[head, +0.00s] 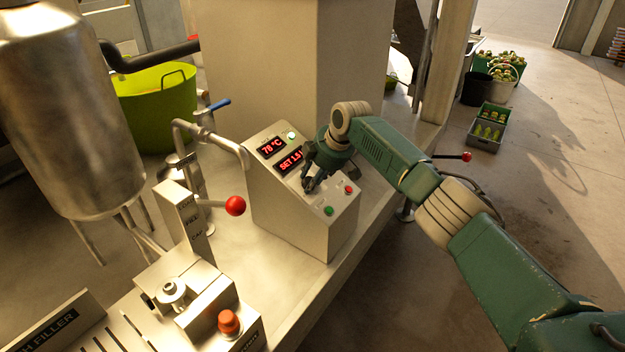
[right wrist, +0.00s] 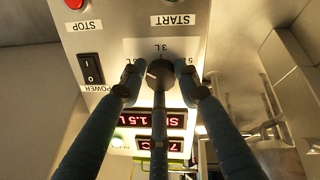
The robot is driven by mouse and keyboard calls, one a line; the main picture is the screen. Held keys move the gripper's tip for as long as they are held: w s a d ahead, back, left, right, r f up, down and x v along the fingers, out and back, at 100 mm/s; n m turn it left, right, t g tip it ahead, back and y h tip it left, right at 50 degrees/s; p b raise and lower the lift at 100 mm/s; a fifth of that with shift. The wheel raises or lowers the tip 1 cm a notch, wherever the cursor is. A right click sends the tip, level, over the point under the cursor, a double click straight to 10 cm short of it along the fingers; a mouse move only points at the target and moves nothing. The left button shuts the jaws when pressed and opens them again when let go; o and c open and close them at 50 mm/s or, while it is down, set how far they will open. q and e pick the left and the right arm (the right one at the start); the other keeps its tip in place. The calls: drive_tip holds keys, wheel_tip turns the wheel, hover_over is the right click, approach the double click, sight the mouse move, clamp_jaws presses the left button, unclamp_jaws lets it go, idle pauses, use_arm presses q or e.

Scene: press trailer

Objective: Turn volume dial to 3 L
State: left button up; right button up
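The volume dial (right wrist: 160,74) is a small dark knob on the sloped face of the grey metal control box (head: 290,215). In the right wrist view it appears upside down, with a "3 L" label above it and partly covered labels at both sides. The red display (head: 290,161) reads "SET 1.5" in the head view and "1.5 L" in the wrist view. My right gripper (right wrist: 157,76) has its dark fingers around the dial, with tips close in at both sides and seemingly touching it. The middle finger covers part of the knob. My left gripper is not in view.
Near the dial are a red stop button (head: 348,189), a green start button (head: 328,210) and a black power switch (right wrist: 91,69). A lever with a red ball (head: 235,205) stands left of the box.

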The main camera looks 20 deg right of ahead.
drive_tip(key=shift+f, duration=0.15)
drive_tip(key=shift+c, duration=1.3)
drive_tip(key=shift+s, duration=0.1)
drive_tip(key=shift+f+m, duration=0.1)
drive_tip(key=shift+m, duration=0.4)
